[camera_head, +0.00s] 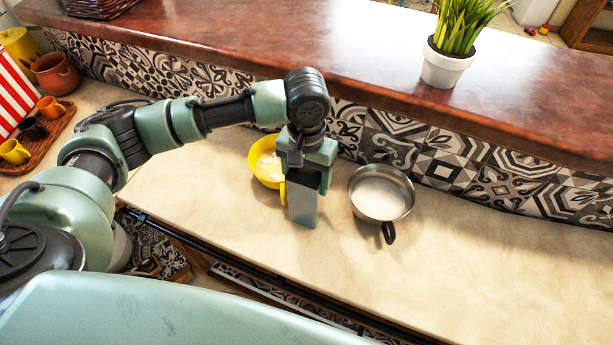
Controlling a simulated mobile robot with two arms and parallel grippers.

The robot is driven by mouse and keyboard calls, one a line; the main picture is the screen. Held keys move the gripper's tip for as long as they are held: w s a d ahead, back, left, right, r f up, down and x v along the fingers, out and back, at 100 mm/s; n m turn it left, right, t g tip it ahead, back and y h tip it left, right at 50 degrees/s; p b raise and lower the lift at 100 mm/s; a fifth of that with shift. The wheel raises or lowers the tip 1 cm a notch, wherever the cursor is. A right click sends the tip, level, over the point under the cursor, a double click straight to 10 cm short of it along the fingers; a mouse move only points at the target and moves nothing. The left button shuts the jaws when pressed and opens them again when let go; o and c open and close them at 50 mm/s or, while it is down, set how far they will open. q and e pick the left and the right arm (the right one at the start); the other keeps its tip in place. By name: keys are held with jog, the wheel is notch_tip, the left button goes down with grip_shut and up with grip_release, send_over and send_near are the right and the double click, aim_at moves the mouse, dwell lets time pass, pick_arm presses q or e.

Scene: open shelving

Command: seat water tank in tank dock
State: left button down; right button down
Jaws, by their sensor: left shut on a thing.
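My left gripper (305,185) points down over the pale counter, shut on a grey box-shaped thing that I take to be the water tank (303,210). The tank is upright; its top is hidden by the gripper. I cannot tell whether its bottom touches the counter. I cannot make out a tank dock in this view. My right gripper is not in view.
A yellow bowl (262,162) stands close behind the gripper, partly hidden. A metal pan (381,193) with a dark handle stands just to the right. A tiled wall and a raised wooden ledge (340,62) with a potted plant (444,66) bound the back. The counter is clear farther right.

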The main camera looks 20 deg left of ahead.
pick_arm(q)
jog(key=shift+c, duration=2.4)
grip_release()
jog(key=shift+o, duration=1.2)
jog(key=shift+r, duration=0.1)
